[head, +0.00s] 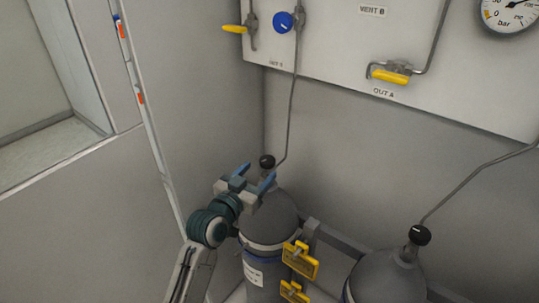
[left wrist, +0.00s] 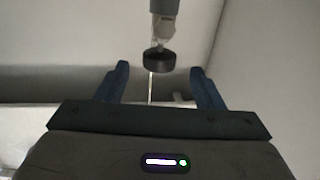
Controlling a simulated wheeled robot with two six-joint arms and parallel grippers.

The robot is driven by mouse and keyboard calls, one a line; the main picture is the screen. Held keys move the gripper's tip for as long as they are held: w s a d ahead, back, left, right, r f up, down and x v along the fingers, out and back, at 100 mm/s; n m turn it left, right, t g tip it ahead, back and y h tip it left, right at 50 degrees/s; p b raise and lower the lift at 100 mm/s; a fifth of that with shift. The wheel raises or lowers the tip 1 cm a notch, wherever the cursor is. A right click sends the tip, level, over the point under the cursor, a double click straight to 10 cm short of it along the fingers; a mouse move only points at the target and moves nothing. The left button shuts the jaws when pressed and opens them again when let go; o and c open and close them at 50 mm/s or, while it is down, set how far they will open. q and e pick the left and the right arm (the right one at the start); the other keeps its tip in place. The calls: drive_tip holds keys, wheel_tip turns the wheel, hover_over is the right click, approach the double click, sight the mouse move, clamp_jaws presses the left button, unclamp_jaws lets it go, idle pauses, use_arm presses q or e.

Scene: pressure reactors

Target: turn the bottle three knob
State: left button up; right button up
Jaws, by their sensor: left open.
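A black knob (head: 267,161) tops the grey gas bottle (head: 275,218) at the centre of the head view. The number on its white label is too small to read. My left gripper (head: 256,176) is open and empty, its blue fingers pointing toward this knob from the near left side. In the left wrist view the knob (left wrist: 158,61) lies between the lines of the two fingers, just past their tips and apart from them. A second grey bottle (head: 385,279) with a black knob (head: 420,235) stands at the right. My right gripper is not in view.
Yellow clamps (head: 300,260) sit on the rail beside the centre bottle. Thin pipes (head: 292,110) rise from the bottles toward a white panel (head: 330,50) with yellow valve handles, a blue knob (head: 284,22) and a gauge (head: 509,14). A grey wall stands close on the left.

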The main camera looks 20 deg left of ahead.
sight(271, 159)
use_arm(q)
drive_tip(key=p+x, duration=0.1)
drive_tip(key=x, duration=0.7)
drive_tip(key=shift+p, duration=0.35)
